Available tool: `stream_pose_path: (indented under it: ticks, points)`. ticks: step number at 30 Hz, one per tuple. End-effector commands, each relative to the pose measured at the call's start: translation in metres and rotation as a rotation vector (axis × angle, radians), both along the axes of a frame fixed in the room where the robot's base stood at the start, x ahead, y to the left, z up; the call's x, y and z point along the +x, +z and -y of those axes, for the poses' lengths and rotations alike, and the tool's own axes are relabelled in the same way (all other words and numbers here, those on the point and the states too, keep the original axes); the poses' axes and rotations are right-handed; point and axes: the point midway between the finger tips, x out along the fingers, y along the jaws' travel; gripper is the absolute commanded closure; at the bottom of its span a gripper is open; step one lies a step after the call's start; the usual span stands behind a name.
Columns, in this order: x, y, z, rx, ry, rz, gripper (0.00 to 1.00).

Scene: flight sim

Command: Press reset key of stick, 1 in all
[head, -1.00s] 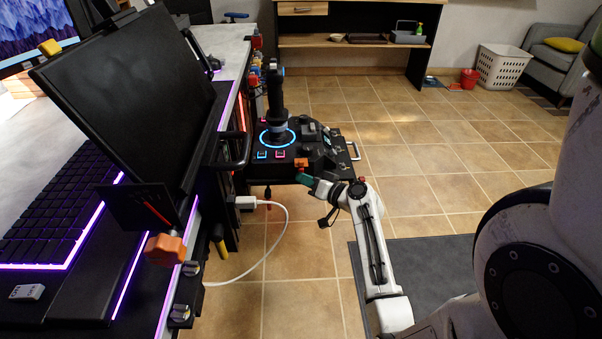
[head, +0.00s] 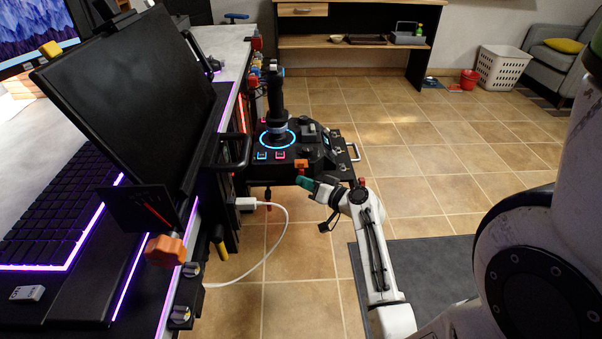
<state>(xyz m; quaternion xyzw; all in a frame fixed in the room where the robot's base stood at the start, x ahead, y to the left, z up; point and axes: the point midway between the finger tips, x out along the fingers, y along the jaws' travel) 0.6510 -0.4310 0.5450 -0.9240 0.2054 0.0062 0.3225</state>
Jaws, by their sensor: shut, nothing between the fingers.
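The stick (head: 275,95) stands upright on a black panel box at the desk's right side, with a glowing blue ring (head: 268,144) at its base. In front of the ring sit two small lit keys, a blue one (head: 262,156) and a pink one (head: 281,155). I cannot read which is the reset key. An orange part (head: 301,164) sits at the panel's near edge. My gripper (head: 303,181), with a green part behind its tip, is shut and empty just below and beside the orange part. Whether it touches the panel cannot be told.
A white cable (head: 285,225) loops from the desk side below the panel. A black handle (head: 236,152) and an orange knob (head: 165,250) jut from the desk. A metal handle (head: 352,151) sticks out at the panel's right.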

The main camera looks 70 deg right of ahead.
Motion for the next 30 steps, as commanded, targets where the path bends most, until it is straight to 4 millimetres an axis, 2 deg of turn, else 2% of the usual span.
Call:
stream_pose_path:
  ticks: [13,30]
  points:
    - [-0.002,0.000,-0.006,0.000,0.001,-0.001,1.00]
    - [-0.020,0.000,-0.048,0.000,0.001,0.000,1.00]
